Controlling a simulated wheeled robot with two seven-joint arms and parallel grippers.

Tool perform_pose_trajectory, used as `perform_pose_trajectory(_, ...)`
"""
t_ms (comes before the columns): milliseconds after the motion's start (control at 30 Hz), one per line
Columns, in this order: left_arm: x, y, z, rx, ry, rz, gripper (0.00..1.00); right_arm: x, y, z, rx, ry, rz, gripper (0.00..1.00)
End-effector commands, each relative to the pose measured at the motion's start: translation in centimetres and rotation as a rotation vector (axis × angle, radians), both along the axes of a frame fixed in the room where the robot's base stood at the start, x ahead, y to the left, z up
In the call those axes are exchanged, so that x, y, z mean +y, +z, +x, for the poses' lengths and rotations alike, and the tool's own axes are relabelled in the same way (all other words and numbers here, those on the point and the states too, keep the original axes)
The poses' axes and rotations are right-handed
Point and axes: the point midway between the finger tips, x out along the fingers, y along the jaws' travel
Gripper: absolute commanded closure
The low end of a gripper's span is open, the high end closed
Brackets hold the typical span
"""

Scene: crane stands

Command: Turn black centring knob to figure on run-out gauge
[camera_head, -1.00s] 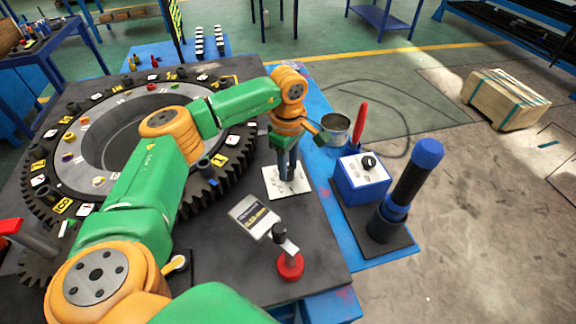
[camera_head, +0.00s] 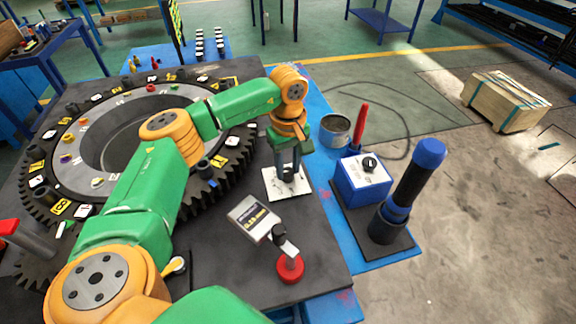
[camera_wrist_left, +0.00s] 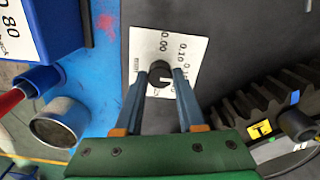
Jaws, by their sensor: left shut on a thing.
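The black centring knob (camera_wrist_left: 159,73) stands on a white dial plate (camera_wrist_left: 180,47) printed with 0.00, 0.10 and a further figure partly hidden by a finger. The plate also shows in the head view (camera_head: 270,185). My left gripper (camera_head: 287,174) points down at the plate, its two blue-grey fingers shut on the knob from both sides; it shows in the left wrist view too (camera_wrist_left: 160,76). A light mark shows on the knob's top. The run-out gauge (camera_head: 254,219), tilted on a red-based stand (camera_head: 290,268), has yellow figures that look like 0.15 mm. My right gripper is out of view.
A blue box (camera_head: 360,183) with another black knob stands right of the plate, beside a black-and-blue cylinder (camera_head: 412,185). A metal cup (camera_head: 335,130) and a red-handled tool (camera_head: 360,122) stand behind it. The big toothed ring (camera_head: 75,150) fills the left.

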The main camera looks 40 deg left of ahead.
Motion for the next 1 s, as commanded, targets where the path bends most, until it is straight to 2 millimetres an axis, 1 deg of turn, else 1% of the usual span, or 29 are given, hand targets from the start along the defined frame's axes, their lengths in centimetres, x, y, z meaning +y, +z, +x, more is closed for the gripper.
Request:
perform_pose_trajectory(333, 0.0, 0.0, 0.0, 0.002, -0.002, -0.001, 1.0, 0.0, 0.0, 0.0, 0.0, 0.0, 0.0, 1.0)
perform_pose_trajectory(367, 0.0, 0.0, 0.0, 0.002, -0.002, -0.001, 0.53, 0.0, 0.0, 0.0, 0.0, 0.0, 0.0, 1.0)
perform_pose_trajectory(400, 0.0, 0.0, 0.0, 0.001, -0.002, 0.0, 0.42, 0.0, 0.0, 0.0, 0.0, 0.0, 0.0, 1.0)
perform_pose_trajectory(433, 0.0, 0.0, 0.0, 0.001, -0.002, 0.0, 0.34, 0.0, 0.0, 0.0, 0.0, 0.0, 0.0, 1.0)
perform_pose_trajectory(467, 0.0, 0.0, 0.0, 0.001, -0.001, 0.0, 0.31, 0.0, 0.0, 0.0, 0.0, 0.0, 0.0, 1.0)
perform_pose_trajectory(700, 0.0, 0.0, 0.0, 0.0, -0.001, -0.001, 0.31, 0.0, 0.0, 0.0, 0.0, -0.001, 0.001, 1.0)
perform_pose_trajectory(767, 0.0, 0.3, 0.0, -0.002, -0.001, -0.001, 0.31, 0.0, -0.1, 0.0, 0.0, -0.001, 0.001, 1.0)
perform_pose_trajectory(867, 0.0, 1.9, 0.1, -0.005, -0.001, -0.001, 0.31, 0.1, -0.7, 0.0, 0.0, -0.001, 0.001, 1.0)
perform_pose_trajectory(1000, -0.1, 5.0, 0.1, -0.005, -0.001, -0.001, 0.31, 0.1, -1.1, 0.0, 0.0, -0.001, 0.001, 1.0)
